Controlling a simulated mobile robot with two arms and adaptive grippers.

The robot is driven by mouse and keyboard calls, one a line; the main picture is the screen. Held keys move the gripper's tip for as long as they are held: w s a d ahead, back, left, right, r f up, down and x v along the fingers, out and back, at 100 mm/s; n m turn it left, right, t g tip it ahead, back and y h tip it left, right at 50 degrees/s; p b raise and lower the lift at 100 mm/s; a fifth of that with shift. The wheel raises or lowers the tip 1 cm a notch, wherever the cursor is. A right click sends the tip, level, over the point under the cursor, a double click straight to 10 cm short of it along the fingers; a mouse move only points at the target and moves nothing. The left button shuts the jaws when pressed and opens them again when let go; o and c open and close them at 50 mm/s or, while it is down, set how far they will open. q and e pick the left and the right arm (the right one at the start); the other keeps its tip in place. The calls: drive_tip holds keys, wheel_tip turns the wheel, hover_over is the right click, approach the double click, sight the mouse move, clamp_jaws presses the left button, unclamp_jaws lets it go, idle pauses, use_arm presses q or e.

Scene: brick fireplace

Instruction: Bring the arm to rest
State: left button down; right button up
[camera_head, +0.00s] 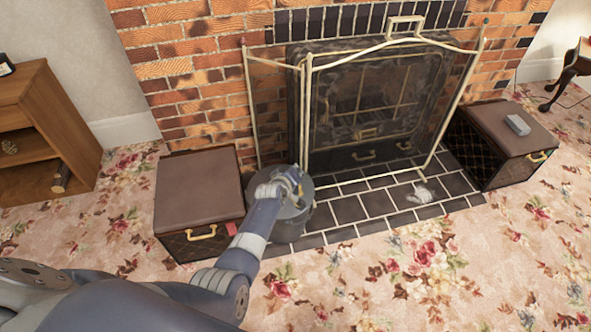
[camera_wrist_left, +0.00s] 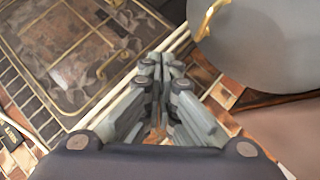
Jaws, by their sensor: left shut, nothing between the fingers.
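My left arm (camera_head: 245,250) reaches in from the lower left of the head view. Its gripper (camera_head: 292,180) is above or just in front of a grey round container on the hearth and partly covers it. In the left wrist view the gripper's fingers (camera_wrist_left: 163,65) are together with nothing between them. That view shows the fire screen's frame beyond the fingertips and a grey round surface with a gold handle to the right. I cannot tell how far the fingers are from these. My right gripper is not in view.
The grey container (camera_head: 292,225) stands beside a brown case (camera_head: 198,185). A gold-framed fire screen (camera_head: 307,110) fronts the fireplace. A second case (camera_head: 500,140) at right bears a small grey box (camera_head: 517,125). A wooden shelf (camera_head: 45,130) stands left. The floral carpet (camera_head: 440,280) is clear in front.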

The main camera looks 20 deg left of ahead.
use_arm(q)
drive_tip(key=s+f+m+g+p, duration=0.3)
drive_tip(key=s+p, duration=0.3)
drive_tip(key=s, duration=1.4)
drive_tip(key=s+f+m+g+p, duration=0.4)
drive_tip(key=s+f+m+p, duration=0.1)
drive_tip(key=s, duration=1.5)
drive_tip(key=s+f+m+g+p, duration=0.3)
drive_tip(key=s+f+p, duration=0.3)
drive_tip(key=s, duration=1.5)
drive_tip(key=shift+m+p, duration=0.5)
drive_tip(key=shift+m, duration=0.3)
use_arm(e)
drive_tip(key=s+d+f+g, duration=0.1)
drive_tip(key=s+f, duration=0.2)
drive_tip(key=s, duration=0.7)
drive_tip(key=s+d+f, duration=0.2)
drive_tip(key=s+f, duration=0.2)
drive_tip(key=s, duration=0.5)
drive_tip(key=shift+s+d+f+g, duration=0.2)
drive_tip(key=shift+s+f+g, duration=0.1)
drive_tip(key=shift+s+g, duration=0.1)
